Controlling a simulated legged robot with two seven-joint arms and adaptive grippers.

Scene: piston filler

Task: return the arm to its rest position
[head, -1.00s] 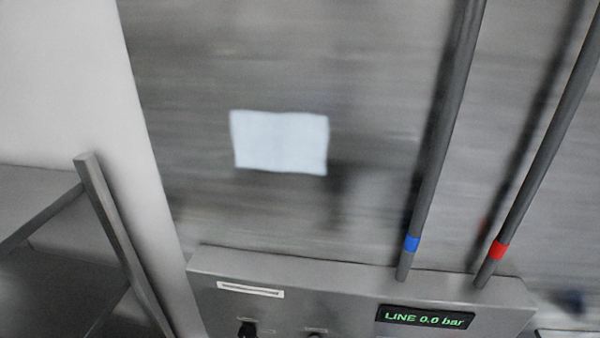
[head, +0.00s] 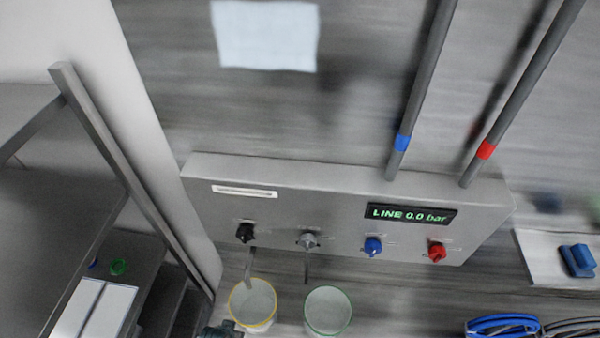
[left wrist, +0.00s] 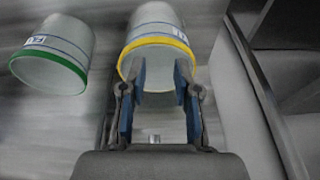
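My left gripper (left wrist: 160,80) has its blue-padded fingers apart with nothing between them that I can see gripped. Past its fingertips in the left wrist view is a pale cup with a yellow rim (left wrist: 158,40); I cannot tell whether the fingers touch it. In the head view the yellow-rimmed cup (head: 253,304) stands below the panel's black knob, and a dark part of my left gripper (head: 220,330) shows at the bottom edge beside it. My right gripper is in neither view.
A green-rimmed cup (head: 328,311) stands right of the yellow-rimmed one. The grey panel (head: 330,185) reads "LINE 0.0 bar" and carries several knobs. A frame post (head: 125,170) and shelf are at left. Blue and grey hoses (head: 505,325) lie at lower right.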

